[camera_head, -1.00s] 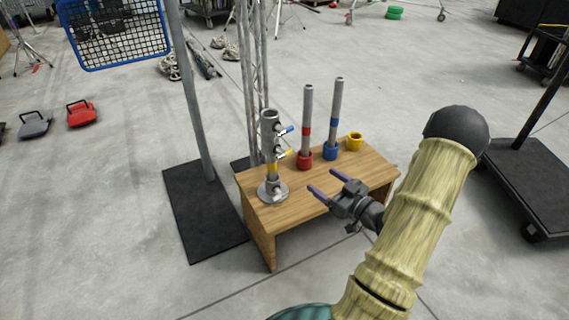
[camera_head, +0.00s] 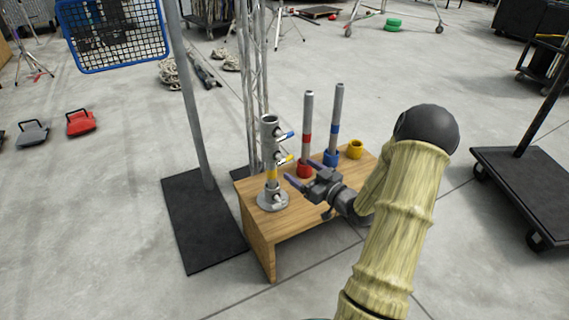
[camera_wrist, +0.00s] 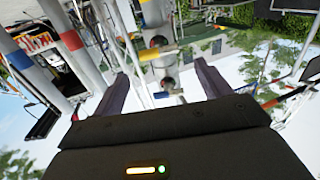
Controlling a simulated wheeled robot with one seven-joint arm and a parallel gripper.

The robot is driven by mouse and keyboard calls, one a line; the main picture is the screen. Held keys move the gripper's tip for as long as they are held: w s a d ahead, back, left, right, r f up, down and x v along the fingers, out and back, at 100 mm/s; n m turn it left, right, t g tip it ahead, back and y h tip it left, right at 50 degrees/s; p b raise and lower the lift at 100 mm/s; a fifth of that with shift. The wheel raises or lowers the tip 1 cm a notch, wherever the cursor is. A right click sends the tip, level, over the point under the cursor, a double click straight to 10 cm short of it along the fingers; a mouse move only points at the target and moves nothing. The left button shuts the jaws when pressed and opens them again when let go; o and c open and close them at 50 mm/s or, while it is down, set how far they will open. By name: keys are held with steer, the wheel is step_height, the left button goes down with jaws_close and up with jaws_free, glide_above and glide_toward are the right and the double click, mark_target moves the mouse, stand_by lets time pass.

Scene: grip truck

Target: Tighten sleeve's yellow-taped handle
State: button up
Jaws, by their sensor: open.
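The grey metal sleeve (camera_head: 269,143) stands upright on a round flanged base at the left end of the wooden table. Its yellow-taped handle (camera_head: 283,160) sticks out to the right at mid height, below a blue-taped handle (camera_head: 286,135). In the wrist view the yellow-taped handle (camera_wrist: 158,54) lies across the gap between my fingers, farther out ahead. My gripper (camera_head: 305,173) is open and empty, with its fingers pointing at the sleeve from the right, apart from the handle. It also shows in the wrist view (camera_wrist: 158,80).
A red-banded pipe (camera_head: 307,125) in a red holder and a blue-banded pipe (camera_head: 335,120) in a blue holder stand behind my gripper. An empty yellow holder (camera_head: 355,149) is at the table's right. The wooden table (camera_head: 262,226) has bare room at its front. A metal pole (camera_head: 190,100) rises left of the table.

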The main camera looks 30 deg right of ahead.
mark_target(285, 160)
steer(key=b+x, duration=0.2)
steer(key=x, duration=0.5)
steer(key=shift+f, duration=0.1)
steer(key=shift+w+a, duration=0.15)
steer(key=shift+w, duration=0.3)
steer(key=shift+c, duration=0.3)
steer(key=c, duration=0.9)
